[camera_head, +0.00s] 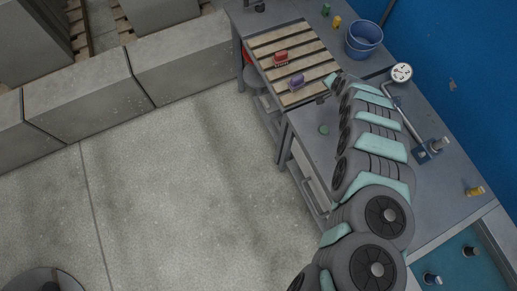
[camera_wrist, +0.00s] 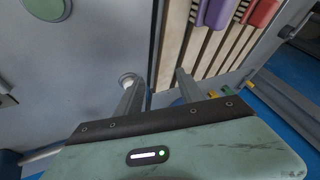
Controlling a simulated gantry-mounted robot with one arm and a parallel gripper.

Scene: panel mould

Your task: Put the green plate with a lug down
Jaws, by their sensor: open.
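A round green piece (camera_head: 324,129), which looks like the green plate, lies on the grey bench top, left of my arm. It also shows cut off at the top left of the wrist view (camera_wrist: 47,8). I cannot make out its lug. My gripper (camera_wrist: 155,78) is open, its two fingers apart with nothing between them. In the wrist view the green piece is up and left of the fingers, clear of them. In the head view the fingertips are hard to make out at the end of my arm.
A slatted wooden pallet (camera_head: 291,60) on the bench holds a red piece (camera_head: 281,57) and a purple piece (camera_head: 296,81). Blue buckets (camera_head: 363,39) stand behind it. A lamp-like round head on a bent rod (camera_head: 401,73) rises right of my arm. Concrete blocks (camera_head: 84,108) line the floor.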

